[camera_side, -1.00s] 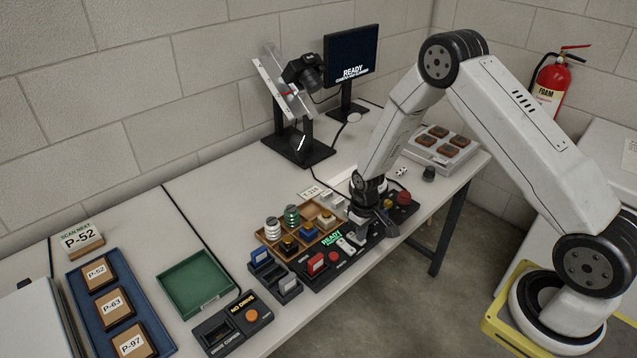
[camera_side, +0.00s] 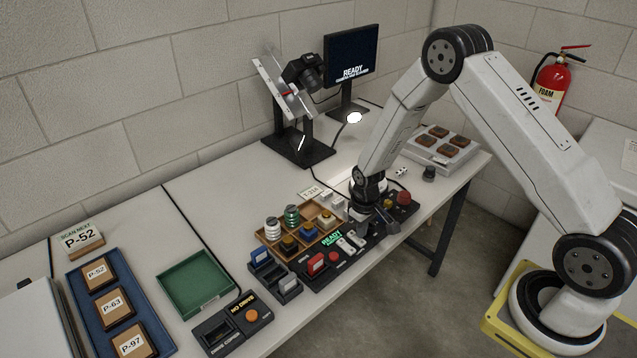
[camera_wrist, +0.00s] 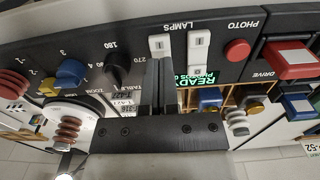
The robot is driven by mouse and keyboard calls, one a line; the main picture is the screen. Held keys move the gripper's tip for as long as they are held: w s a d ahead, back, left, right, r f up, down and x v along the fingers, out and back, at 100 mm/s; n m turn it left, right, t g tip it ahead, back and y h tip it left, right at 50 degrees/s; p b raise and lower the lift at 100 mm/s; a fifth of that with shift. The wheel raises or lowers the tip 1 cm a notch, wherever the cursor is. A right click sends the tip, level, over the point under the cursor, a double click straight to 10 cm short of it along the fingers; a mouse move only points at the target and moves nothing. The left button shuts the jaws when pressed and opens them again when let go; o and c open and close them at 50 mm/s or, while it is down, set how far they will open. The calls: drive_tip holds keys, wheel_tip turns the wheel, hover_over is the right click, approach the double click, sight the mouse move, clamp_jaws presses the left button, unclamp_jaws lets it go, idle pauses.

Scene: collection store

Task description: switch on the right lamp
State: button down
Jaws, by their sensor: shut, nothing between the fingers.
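The right lamp (camera_side: 354,117) stands on a bent stem behind the control panel (camera_side: 318,283), and its head glows white. A bright patch lies on the table below it. The left lamp (camera_side: 301,143) shows at the black stand; I cannot tell whether it is lit. In the wrist view two white rocker switches sit by the word LAMPS: one on the left (camera_wrist: 161,45) and one on the right (camera_wrist: 198,50). My gripper (camera_wrist: 158,64) is shut and empty, its tips at the near end of the left one there. I cannot tell whether they touch.
Red buttons and dark knobs (camera_wrist: 117,69) flank the switches. A wooden tray (camera_side: 268,239) of small parts lies close behind the panel. A camera (camera_side: 303,73) and a monitor (camera_side: 351,55) stand farther back.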

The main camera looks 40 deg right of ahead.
sight(361, 242)
drive_tip(key=shift+r, duration=2.65)
drive_tip(key=shift+r, duration=0.1)
drive_tip(key=s+a+r+t, duration=0.1)
drive_tip(key=s+a+r, duration=0.2)
drive_tip(key=s+r, duration=0.4)
drive_tip(key=s+a+r+t, duration=0.1)
drive_tip(key=s+a+r, duration=0.3)
drive_tip(key=s+r, duration=0.3)
drive_tip(key=shift+s+t, duration=0.15)
drive_tip(key=shift+t, duration=0.15)
